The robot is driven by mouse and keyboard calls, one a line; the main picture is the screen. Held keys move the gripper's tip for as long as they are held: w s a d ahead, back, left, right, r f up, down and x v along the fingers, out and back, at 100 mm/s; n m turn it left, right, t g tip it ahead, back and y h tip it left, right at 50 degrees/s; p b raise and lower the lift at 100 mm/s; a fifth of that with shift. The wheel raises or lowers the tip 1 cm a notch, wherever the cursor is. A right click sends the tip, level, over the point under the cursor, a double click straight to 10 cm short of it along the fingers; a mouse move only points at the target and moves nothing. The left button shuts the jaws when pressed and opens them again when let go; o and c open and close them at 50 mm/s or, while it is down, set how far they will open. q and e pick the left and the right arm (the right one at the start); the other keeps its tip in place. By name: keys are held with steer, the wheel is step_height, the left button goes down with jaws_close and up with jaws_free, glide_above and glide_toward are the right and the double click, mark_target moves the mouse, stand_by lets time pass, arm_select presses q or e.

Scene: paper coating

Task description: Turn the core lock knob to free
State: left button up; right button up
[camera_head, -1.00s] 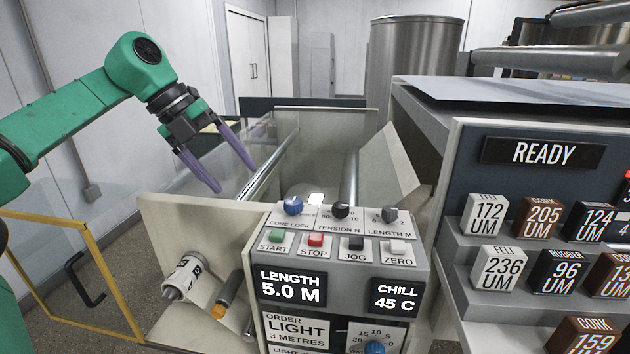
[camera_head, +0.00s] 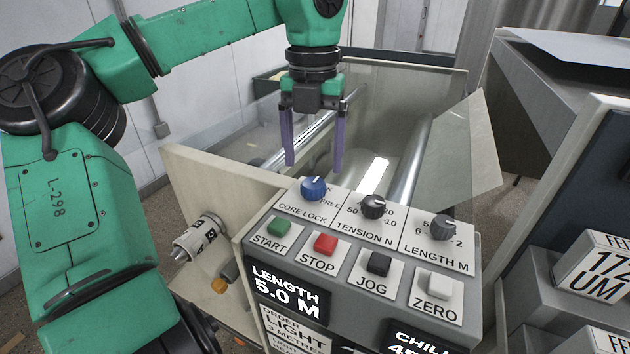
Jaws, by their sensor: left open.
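The core lock knob (camera_head: 314,189) is a blue round knob with a white pointer line, at the top left of the grey control panel (camera_head: 352,273). Its pointer is turned roughly upward; a "FREE" label shows to its right, and the other label is mostly hidden behind the knob. My left gripper (camera_head: 313,163) hangs fingers-down above and behind the knob. Its two purple fingers are apart and empty, and do not appear to touch the knob. My right gripper is not in view.
Beside the blue knob are a tension knob (camera_head: 373,207) and a length knob (camera_head: 443,227). Below are start (camera_head: 279,226), stop (camera_head: 325,243), jog (camera_head: 378,264) and zero (camera_head: 439,286) buttons. Metal rollers (camera_head: 409,165) and a clear guard stand behind the panel.

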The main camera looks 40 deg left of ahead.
mark_target(313, 183)
arm_select(q)
step_height(313, 183, down, 4)
steer(key=shift+w+r, duration=0.1)
steer(key=shift+s+f, duration=0.2)
steer(key=shift+f, duration=0.3)
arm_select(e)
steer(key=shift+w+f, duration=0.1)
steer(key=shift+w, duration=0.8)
arm_select(q)
steer(key=shift+w, duration=0.1)
jaws_close()
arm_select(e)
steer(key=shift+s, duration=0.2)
